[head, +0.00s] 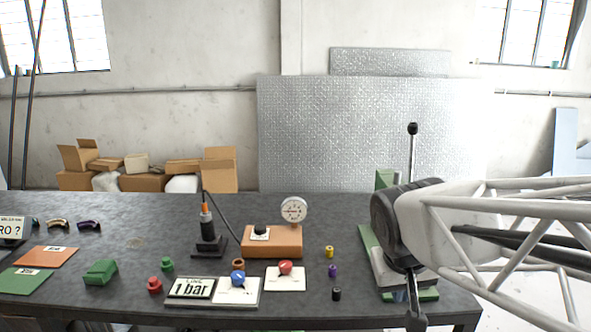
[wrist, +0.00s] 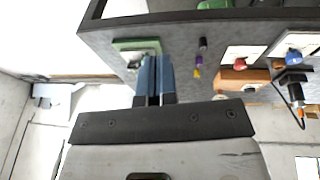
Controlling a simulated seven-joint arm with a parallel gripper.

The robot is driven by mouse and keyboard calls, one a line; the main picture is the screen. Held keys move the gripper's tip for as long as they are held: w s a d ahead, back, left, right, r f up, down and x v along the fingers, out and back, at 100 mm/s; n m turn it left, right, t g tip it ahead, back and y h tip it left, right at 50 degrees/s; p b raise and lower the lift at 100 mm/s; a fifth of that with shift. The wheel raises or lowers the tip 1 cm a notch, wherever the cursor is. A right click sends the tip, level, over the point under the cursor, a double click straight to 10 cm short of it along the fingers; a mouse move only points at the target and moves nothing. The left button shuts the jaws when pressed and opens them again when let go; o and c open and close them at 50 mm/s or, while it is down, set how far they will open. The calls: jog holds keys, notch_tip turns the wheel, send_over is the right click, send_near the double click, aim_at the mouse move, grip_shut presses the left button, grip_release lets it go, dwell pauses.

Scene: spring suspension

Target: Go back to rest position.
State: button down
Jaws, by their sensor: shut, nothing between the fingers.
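My gripper (wrist: 153,60) shows in the wrist view, its two blue fingers side by side with nothing between them. The fingers reach over the edge of the dark table, in front of a green-edged base with a pale top (wrist: 128,46). In the head view this green base (head: 368,241) is at the table's right end, partly hidden behind my arm. My arm comes in from the right there. The fingertips cannot be made out clearly in the head view.
The dark table (head: 340,210) carries an orange block (head: 272,242) with a gauge (head: 294,209), a red knob (head: 285,267), a blue knob (head: 238,281), and small yellow (head: 329,251), purple (head: 332,271) and black (head: 337,294) cylinders.

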jog(key=s+f+y, duration=0.1)
jog(key=s+f, duration=0.2)
jog(key=s, duration=0.6)
jog(key=shift+s+d+m+g, duration=0.3)
jog(key=shift+d, duration=0.05)
jog(key=shift+w+r, duration=0.1)
jog(key=shift+w, duration=0.05)
dwell(2.5)
jog(key=w+a+r+n+t+h, duration=0.1)
jog(key=w+a+r, duration=0.15)
jog(key=w, duration=0.75)
jog(key=w+a+r+n+t+h, duration=0.1)
jog(key=w+a+r, duration=0.15)
jog(key=w, duration=0.65)
jog(key=w+a+r+h, duration=0.1)
jog(key=w+a, duration=0.2)
jog(key=w, duration=0.7)
jog(key=w+a+f+n+t, duration=0.1)
jog(key=w+a+f+t, duration=0.1)
jog(key=w+a, duration=0.9)
jog(key=w+a+f+n+t, duration=0.2)
jog(key=w+a, duration=0.9)
jog(key=w, duration=0.1)
jog(key=shift+w+a+f+n+y, duration=0.15)
jog(key=shift+w+a+n+y, duration=0.05)
jog(key=shift+a+n+y, duration=0.1)
